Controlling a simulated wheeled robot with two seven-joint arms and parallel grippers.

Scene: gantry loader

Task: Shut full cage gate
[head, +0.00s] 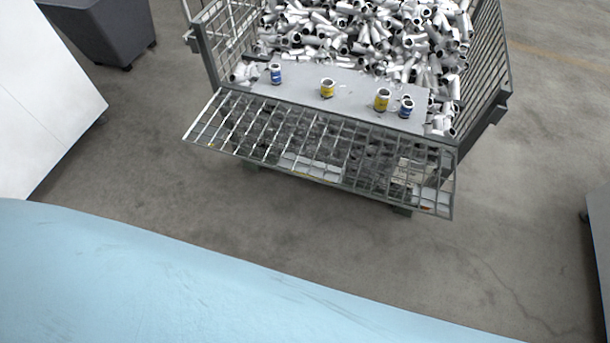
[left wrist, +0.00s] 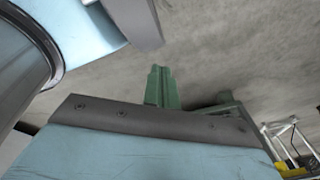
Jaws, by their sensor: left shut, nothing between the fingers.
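The full cage (head: 485,120) stands at the upper middle of the head view, heaped with grey-white tube pieces (head: 370,30). Its barred gate (head: 320,150) is open, folded down along the front edge and sloping out toward me. My left gripper (left wrist: 162,85) shows in the left wrist view, its green fingers shut with nothing between them. Bare floor lies behind the fingers. I see no contact between the fingers and the gate. My left gripper is not in the head view. My right gripper is in neither view.
Several small blue and yellow cans (head: 327,88) stand on a grey plate (head: 300,80) behind the gate. A white cabinet (head: 40,95) and a dark bin (head: 105,30) are at left. A grey object (head: 600,235) edges in at right. Floor before the gate is clear.

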